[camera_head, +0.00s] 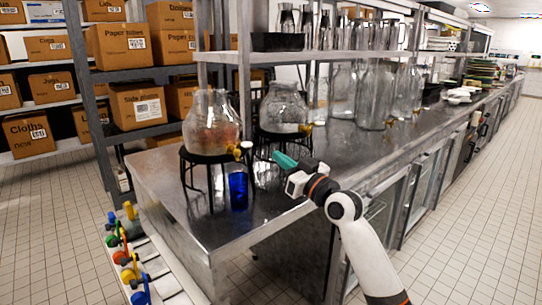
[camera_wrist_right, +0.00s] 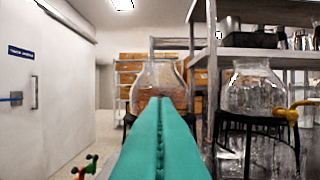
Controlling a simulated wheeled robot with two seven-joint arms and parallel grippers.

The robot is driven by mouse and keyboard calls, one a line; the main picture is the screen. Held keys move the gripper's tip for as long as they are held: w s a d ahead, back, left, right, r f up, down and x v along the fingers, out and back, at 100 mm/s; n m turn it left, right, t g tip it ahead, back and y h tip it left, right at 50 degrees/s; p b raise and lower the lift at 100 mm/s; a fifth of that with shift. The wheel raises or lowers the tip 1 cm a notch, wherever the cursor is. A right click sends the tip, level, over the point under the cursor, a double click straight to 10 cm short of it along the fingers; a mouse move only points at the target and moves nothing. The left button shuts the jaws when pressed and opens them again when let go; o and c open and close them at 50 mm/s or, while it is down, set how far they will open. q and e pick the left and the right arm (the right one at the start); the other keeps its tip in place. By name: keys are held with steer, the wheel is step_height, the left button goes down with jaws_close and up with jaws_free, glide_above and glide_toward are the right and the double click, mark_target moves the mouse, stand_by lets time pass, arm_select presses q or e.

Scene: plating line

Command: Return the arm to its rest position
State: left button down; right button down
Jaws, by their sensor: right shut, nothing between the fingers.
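My right arm (camera_head: 365,245) reaches in from the lower right in the head view, white with orange and black bands. Its right gripper (camera_head: 283,160) has teal fingers and is held above the steel counter, just right of a glass dispenser's tap. In the wrist view the teal fingers of the right gripper (camera_wrist_right: 160,130) are pressed together with nothing between them. My left gripper shows in neither view.
A glass dispenser (camera_head: 211,120) on a black stand, a second dispenser (camera_head: 284,108) and a blue cup (camera_head: 238,188) stand on the steel counter (camera_head: 160,165) close to the gripper. A shelf (camera_head: 300,57) overhangs the counter. Tiled floor is free at the right.

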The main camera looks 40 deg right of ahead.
steer(key=shift+s, duration=0.5)
steer(key=shift+d, duration=0.1)
